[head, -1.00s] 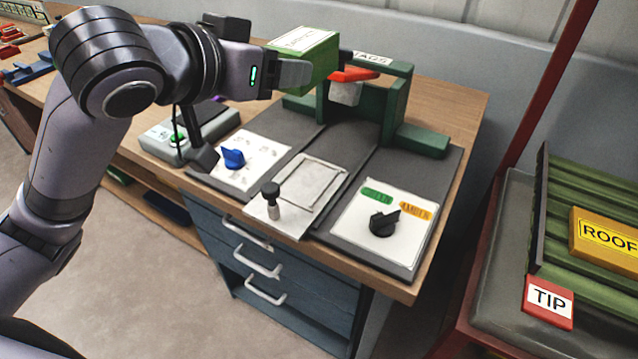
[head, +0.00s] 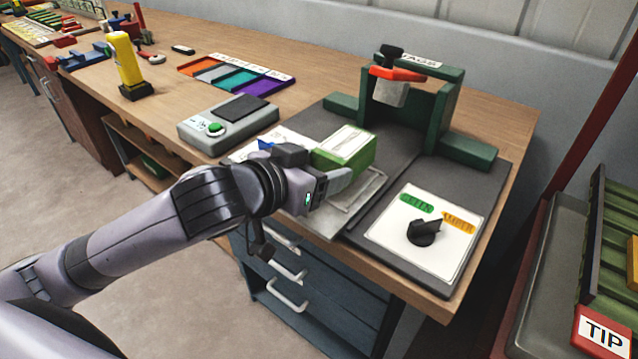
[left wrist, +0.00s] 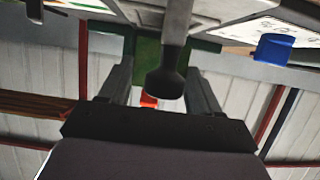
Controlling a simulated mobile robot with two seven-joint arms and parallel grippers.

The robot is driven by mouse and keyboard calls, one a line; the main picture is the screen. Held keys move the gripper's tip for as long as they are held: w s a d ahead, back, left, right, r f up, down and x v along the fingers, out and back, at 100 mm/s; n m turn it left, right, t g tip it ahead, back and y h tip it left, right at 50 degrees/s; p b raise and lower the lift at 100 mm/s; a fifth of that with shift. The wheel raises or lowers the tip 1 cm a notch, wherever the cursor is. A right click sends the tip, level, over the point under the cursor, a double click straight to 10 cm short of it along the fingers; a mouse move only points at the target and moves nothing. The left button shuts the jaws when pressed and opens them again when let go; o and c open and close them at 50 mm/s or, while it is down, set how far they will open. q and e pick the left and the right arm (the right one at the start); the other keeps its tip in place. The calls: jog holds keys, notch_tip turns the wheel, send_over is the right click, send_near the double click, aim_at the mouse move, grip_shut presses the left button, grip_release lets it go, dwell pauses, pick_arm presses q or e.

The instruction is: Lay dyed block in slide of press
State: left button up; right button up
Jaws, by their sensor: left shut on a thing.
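My left gripper (head: 340,182) is shut on a green block (head: 350,152) with a pale top face. In the head view the block is over the back-left part of the slide, a light plate (head: 352,212) on the dark bench mat. I cannot tell whether the block touches the plate. My gripper and the block hide much of the slide. The press (head: 443,105) is a dark green frame with a red lever (head: 397,73) and a grey head, behind and right of the block. In the left wrist view the block (left wrist: 148,52) shows between the fingers. My right gripper is not in view.
A white panel with a black knob (head: 424,232) lies right of the slide. A blue knob (left wrist: 273,48) is near my gripper. A grey device with a green button (head: 215,128) and coloured trays (head: 235,75) are to the left. A red-framed rack stands right.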

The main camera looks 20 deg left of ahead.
pick_arm(q)
jog(key=shift+f, duration=1.25)
jog(key=shift+f, duration=0.15)
jog(key=o, duration=1.2)
